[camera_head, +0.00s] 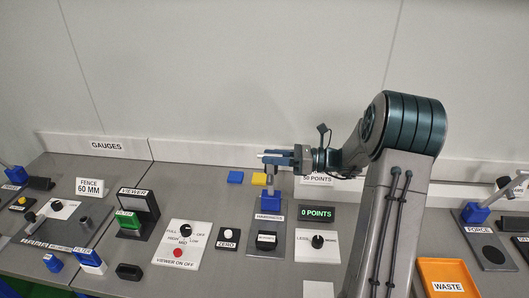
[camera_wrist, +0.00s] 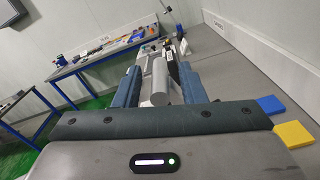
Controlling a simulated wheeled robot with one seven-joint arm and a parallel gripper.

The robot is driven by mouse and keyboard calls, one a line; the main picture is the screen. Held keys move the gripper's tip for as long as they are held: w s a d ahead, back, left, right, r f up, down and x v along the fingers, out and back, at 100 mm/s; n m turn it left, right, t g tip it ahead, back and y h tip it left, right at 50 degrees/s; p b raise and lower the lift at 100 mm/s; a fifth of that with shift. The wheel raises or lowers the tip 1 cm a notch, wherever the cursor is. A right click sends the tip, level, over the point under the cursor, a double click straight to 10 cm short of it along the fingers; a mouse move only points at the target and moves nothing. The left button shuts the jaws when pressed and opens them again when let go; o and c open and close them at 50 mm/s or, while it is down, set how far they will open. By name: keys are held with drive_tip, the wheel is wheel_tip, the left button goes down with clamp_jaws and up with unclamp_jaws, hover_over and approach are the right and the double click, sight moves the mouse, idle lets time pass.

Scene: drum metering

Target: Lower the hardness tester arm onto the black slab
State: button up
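The hardness tester (camera_head: 268,207) stands in the middle of the bench, a blue post with a HARDNESS label on a grey base. A small black slab (camera_head: 266,241) with a label lies on the base in front of the post. My gripper (camera_head: 272,158) is level with the tester's top, well above the slab, reaching in from the right. In the wrist view, a grey cylinder (camera_wrist: 160,80), which looks like part of the tester arm, lies between the two blue fingers of my gripper (camera_wrist: 160,72). Whether both fingers touch it cannot be seen. The tester arm is mostly hidden in the head view.
A display reading 0 POINTS (camera_head: 317,214) and a LESS/MORE knob panel (camera_head: 317,243) stand right of the tester. A ZERO button (camera_head: 228,237) is to its left. Blue (camera_head: 235,177) and yellow (camera_head: 259,179) blocks lie behind. An orange WASTE tray (camera_head: 447,264) is at the right.

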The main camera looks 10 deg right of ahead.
drive_tip(key=shift+x, duration=1.3)
clamp_jaws()
drive_tip(key=shift+f, duration=0.1)
